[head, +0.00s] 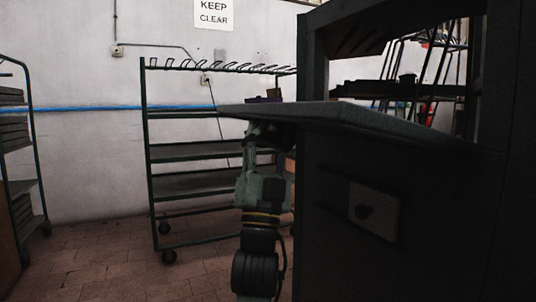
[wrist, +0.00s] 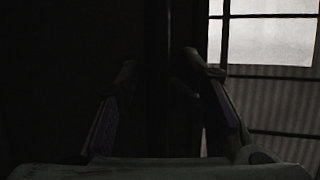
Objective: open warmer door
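The warmer is the dark cabinet (head: 425,215) on the right of the head view, with an open framed space in its upper part. A flat grey panel (head: 340,115) juts out level from the lower edge of that space; I cannot tell for sure whether it is the door. My arm rises beside the cabinet up to the panel's underside, and the panel hides its end. In the wrist view my gripper (wrist: 160,75) has its two fingers apart, with a dark upright edge or bar behind the gap. Contact is too dark to tell.
A green wheeled rack (head: 195,155) stands behind my arm. Another trolley (head: 22,160) stands at the far left. The tiled floor (head: 100,255) between them is clear. A pale plate with a dark knob (head: 374,211) is on the cabinet front.

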